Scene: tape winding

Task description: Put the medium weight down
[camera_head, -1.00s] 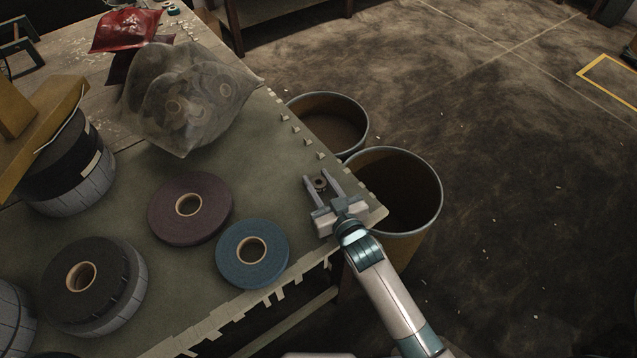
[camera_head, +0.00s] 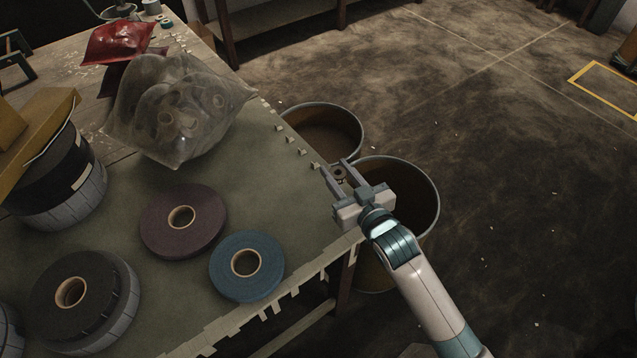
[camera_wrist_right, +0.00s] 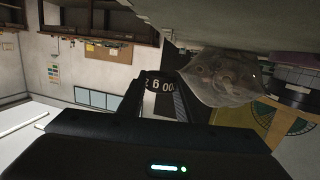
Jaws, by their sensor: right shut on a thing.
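The weight (camera_head: 339,174) is a small dark round piece between the fingers of my right gripper (camera_head: 337,168). In the right wrist view, the weight (camera_wrist_right: 159,83) shows pale digits on its dark face between the two fingers. My right gripper is shut on it at the right edge of the green-topped table (camera_head: 290,200), near the two bins. The head view does not clearly show how high the weight is above the tabletop. My left gripper is not in view.
Two round bins (camera_head: 322,130) (camera_head: 415,185) stand beside the table's right edge. A blue tape roll (camera_head: 270,277), a purple roll (camera_head: 155,225) and dark rolls lie to the left. A clear bag (camera_head: 135,120) lies farther back. The tabletop between the rolls and my gripper is clear.

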